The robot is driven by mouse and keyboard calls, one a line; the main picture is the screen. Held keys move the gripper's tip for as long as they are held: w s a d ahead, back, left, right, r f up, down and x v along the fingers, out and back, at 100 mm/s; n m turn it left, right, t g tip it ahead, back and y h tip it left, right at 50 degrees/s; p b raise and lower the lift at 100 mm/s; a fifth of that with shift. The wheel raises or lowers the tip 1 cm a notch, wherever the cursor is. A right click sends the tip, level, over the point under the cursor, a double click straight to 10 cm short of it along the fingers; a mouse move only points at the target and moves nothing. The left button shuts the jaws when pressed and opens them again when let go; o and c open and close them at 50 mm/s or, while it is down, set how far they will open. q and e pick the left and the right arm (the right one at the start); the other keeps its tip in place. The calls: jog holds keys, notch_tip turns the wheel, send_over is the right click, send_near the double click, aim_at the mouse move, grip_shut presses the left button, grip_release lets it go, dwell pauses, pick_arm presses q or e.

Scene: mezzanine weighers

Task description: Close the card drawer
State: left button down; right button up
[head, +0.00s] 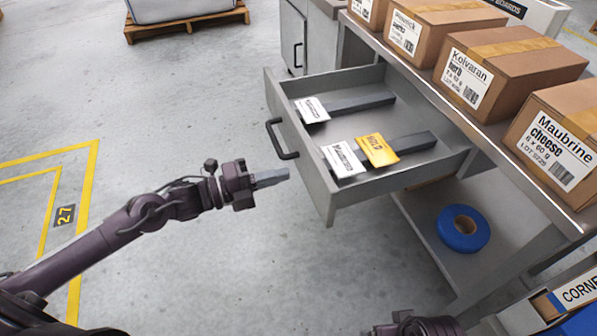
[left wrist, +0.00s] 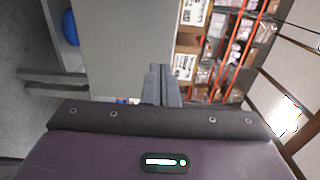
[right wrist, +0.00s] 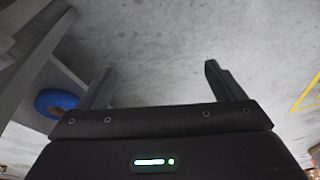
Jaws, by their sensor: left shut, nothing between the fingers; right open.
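The grey card drawer (head: 330,200) stands pulled out from the bench, with a dark bar handle (head: 281,139) on its front. White cards (head: 343,159) and a yellow card (head: 377,150) lie inside by dark divider bars. My left gripper (head: 285,176) is shut and empty, in front of the drawer front and a little below the handle, apparently clear of it. In the left wrist view, its closed fingers (left wrist: 163,85) are seen against the grey drawer front (left wrist: 115,45), with the handle (left wrist: 55,84) at left. My right gripper (right wrist: 162,85) is open and empty, over bare floor.
Cardboard boxes (head: 510,75) line the bench top above the drawer. A blue tape roll (head: 463,228) lies on the lower shelf (head: 430,215). A grey cabinet (head: 308,38) stands beyond the drawer. The floor in front of the drawer is clear.

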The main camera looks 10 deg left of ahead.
aim_at(313, 167)
pick_arm(q)
jog(key=x, duration=0.5)
pick_arm(e)
jog(key=shift+w+a+f+t, duration=0.1)
jog(key=shift+w+a+t, duration=0.1)
jog(key=shift+a+t, duration=0.15)
jog(key=shift+s, duration=0.1)
